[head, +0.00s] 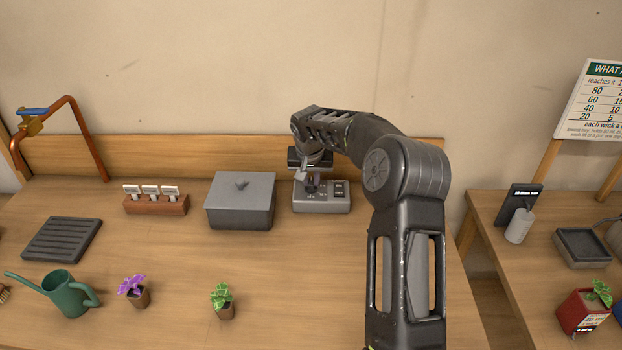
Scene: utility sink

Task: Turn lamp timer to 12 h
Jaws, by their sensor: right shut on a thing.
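The lamp timer appears to be the small grey box (322,203) with dark panels and small markings on its top face, at the back of the wooden table. My right gripper (312,180) is over the left part of this box, pointing down. It is shut on what looks like the timer's knob, which the fingers mostly hide. The knob's pointer and the setting it stands at are too small to read. My left gripper is not in view.
A grey lidded box (240,203) stands just left of the timer. Farther left are a wooden block with white tags (156,204), a slatted black tray (62,240), a green watering can (65,295) and two potted plants (134,291) (222,301).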

